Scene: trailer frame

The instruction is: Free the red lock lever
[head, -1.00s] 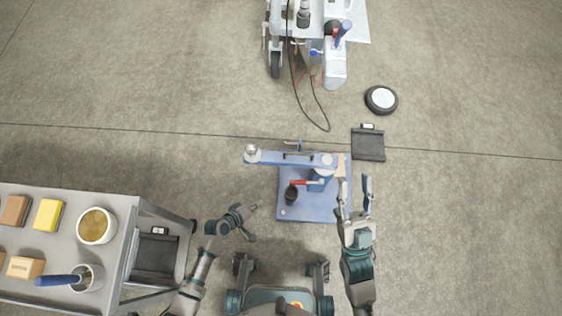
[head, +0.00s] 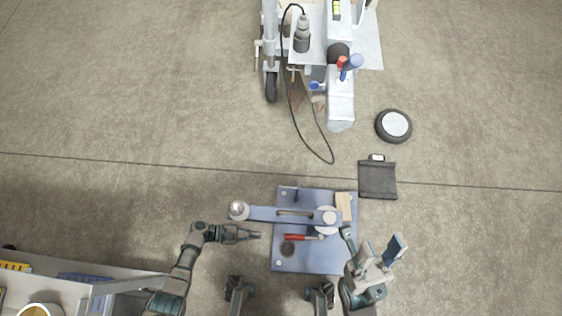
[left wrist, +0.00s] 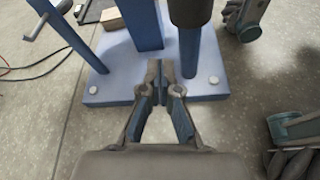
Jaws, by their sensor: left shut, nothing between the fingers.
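A red lever (head: 299,237) lies low over the blue stand's base plate (head: 310,265), under the blue beam (head: 270,213). A smaller red handle (head: 341,62) stands beside a blue one on the trailer coupler; I cannot tell which is the lock lever. My left gripper (head: 257,235) is shut and empty just left of the stand. In the left wrist view its closed fingertips (left wrist: 163,72) point at the base plate (left wrist: 205,78), in front of the blue column (left wrist: 140,22) and a dark-capped post (left wrist: 190,35). My right gripper (head: 373,243) is open and empty, right of the stand.
The trailer (head: 340,100) stands at the top with a loose black cable (head: 296,120) on the floor. A wheel (head: 393,126) and a black pad (head: 377,180) lie right of it. A work cart (head: 75,285) is at bottom left. Floor between stand and trailer is mostly clear.

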